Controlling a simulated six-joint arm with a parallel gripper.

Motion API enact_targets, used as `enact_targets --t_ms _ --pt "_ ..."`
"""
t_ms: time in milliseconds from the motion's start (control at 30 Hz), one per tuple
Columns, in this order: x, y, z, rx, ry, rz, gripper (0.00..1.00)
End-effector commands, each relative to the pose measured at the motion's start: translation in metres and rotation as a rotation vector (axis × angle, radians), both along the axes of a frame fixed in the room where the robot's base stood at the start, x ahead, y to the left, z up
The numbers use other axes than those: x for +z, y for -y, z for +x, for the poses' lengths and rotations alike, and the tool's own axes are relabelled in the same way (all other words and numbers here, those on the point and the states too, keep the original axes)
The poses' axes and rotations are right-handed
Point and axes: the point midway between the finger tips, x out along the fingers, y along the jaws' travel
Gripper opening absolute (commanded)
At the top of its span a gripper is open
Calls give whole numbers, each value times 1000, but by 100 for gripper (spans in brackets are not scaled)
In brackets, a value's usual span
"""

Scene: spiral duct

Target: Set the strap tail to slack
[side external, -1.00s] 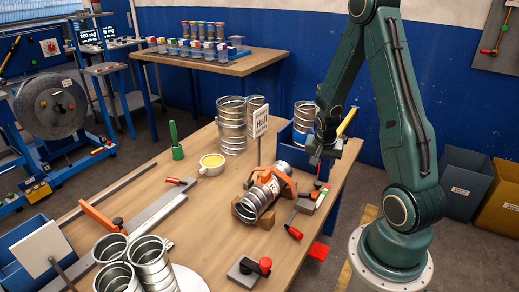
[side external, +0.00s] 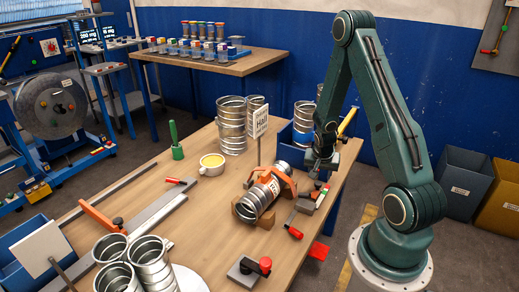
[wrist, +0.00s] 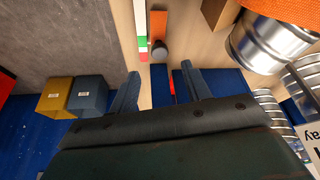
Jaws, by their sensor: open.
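The spiral duct (side external: 258,197) lies in brown cradle blocks on the table with an orange strap (side external: 284,180) around it. In the wrist view an orange strip with a dark knob (wrist: 159,48), apparently the strap tail, lies beside a green, white and red scale (wrist: 141,22); the scale also shows in the side view (side external: 321,197). My gripper (side external: 317,178) is over the table's right edge, close to the scale's far end. In the wrist view my gripper (wrist: 160,80) has its fingers spread, with the knob ahead of the gap. No contact is visible.
A blue bin (side external: 292,150) and a standing duct are close behind my gripper. A sign (side external: 260,122) stands by the strapped duct. A red-handled tool (side external: 294,232) lies in front of the scale. Grey and yellow bins (side external: 465,180) stand on the floor at right.

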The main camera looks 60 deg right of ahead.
Motion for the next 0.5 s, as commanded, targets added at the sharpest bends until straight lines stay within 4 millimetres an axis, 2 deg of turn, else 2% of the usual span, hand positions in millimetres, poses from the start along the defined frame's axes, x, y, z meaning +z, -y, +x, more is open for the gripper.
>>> enact_targets --t_ms 500 --pt "-49 19 5 1 -1 1 48"
